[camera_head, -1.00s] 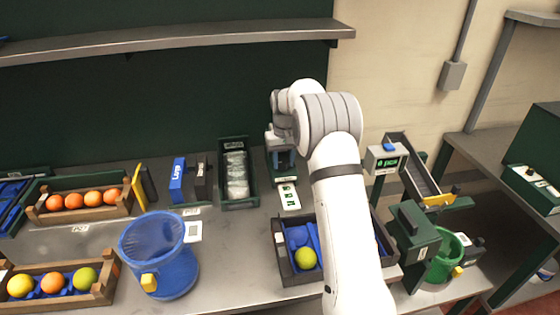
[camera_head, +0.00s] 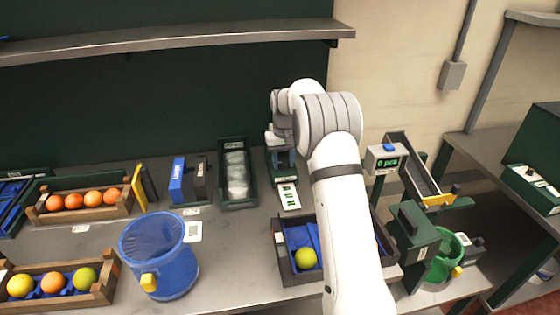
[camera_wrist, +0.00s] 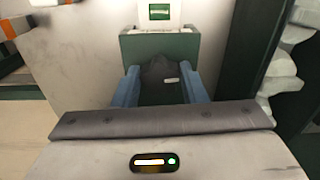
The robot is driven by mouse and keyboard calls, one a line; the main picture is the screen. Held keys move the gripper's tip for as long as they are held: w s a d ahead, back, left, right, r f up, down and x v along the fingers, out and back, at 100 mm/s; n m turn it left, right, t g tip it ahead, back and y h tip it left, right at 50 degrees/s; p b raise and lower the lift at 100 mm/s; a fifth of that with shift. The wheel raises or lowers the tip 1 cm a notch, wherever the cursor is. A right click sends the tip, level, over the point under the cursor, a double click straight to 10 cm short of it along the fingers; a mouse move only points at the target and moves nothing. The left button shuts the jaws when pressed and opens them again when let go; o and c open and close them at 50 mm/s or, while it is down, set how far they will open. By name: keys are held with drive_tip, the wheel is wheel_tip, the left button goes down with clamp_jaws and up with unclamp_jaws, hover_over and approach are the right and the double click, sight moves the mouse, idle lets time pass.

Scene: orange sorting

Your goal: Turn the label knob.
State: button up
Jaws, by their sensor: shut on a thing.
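The label knob (camera_wrist: 158,70) is a dark grey knob with a small light mark, between the two blue fingers in the wrist view. My gripper (camera_wrist: 160,90) is shut on it. The knob is on a dark green label device (camera_wrist: 160,46), with a white plate bearing a green patch (camera_wrist: 160,12) beyond it. In the head view my gripper (camera_head: 282,160) is low at the device, and the knob is hidden there. A white card with green marks (camera_head: 289,196) lies just in front of it.
A dark green tray of whitish items (camera_head: 237,190) stands close left of my gripper. A dark crate with a yellow-green fruit (camera_head: 306,258) is in front, partly behind my arm. A blue mesh basket (camera_head: 160,255) and wooden fruit crates (camera_head: 85,203) are farther left. A small display unit (camera_head: 386,158) is at right.

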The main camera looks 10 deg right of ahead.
sight(284, 163)
drive_tip(key=o, duration=1)
drive_tip(key=shift+s+f, duration=0.1)
drive_tip(key=shift+s, duration=0.05)
drive_tip(key=shift+r, duration=0.2)
wheel_tip(284, 163, up, 8)
drive_tip(key=shift+f+b, duration=0.25)
drive_tip(key=shift+b, duration=0.15)
